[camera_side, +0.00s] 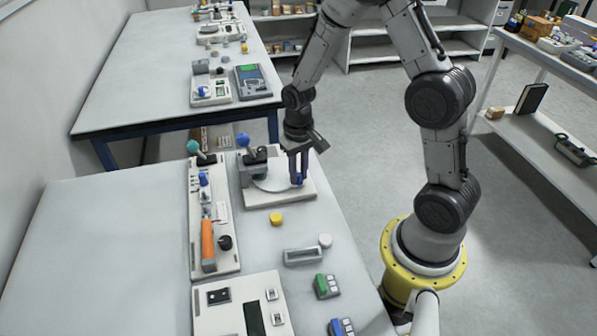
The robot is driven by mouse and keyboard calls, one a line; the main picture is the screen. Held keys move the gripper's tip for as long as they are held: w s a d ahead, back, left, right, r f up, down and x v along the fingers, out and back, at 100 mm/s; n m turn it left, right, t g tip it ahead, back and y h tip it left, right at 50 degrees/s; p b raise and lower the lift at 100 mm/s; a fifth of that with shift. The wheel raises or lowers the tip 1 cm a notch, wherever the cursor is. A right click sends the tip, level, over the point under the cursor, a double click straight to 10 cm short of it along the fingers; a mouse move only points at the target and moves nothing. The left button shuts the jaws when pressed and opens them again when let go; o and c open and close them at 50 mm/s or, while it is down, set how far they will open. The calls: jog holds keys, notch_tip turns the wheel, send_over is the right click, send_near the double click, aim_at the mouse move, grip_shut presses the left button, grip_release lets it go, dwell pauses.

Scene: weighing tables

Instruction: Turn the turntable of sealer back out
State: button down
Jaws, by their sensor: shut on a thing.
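The sealer (278,195) is a pale machine on the near table, with a dark press head (256,155) at its back left. Its round turntable (270,185) lies flat on the base, its left part under the press head. My gripper (298,180) points down over the turntable's right side. Its fingers are shut on a small blue knob (299,179) at the turntable's edge. The fingers hide part of the knob and the right rim of the turntable.
A long panel (222,215) with an orange handle (208,240) stands just left. In front lie a yellow cap (277,218), a small grey tray (303,256), a white round piece (325,240) and a green block (326,286). The table's left part is clear.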

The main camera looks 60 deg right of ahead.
jog(key=shift+d+r+n, duration=0.1)
jog(key=shift+d+n, duration=0.15)
jog(key=shift+n, duration=0.05)
jog(key=shift+w+d+n, duration=0.15)
jog(key=shift+d+n, duration=0.5)
jog(key=shift+n, duration=0.45)
jog(key=shift+w+d+n, duration=0.2)
jog(key=shift+d+n, duration=0.3)
jog(key=shift+n, duration=0.35)
jog(key=shift+w+d+n, duration=0.2)
jog(key=shift+d+n, duration=0.25)
jog(key=shift+n, duration=0.4)
jog(key=shift+w+d+n, duration=0.55)
jog(key=shift+n, duration=0.65)
jog(key=shift+w+d+n, duration=0.5)
jog(key=shift+d+n, duration=0.05)
jog(key=shift+n, duration=0.65)
jog(key=shift+w+d+n, duration=0.25)
jog(key=shift+w+n, duration=0.25)
jog(key=shift+n, duration=0.3)
jog(key=shift+w+d+n, duration=0.2)
jog(key=shift+w+n, duration=0.25)
jog(key=shift+n, duration=0.35)
jog(key=shift+w+d+n, duration=0.1)
jog(key=shift+w+n, duration=0.45)
jog(key=shift+n, duration=0.4)
jog(key=shift+w+d+n, duration=0.1)
jog(key=shift+w+n, duration=0.45)
jog(key=shift+n, duration=0.4)
jog(key=shift+w+r, duration=0.1)
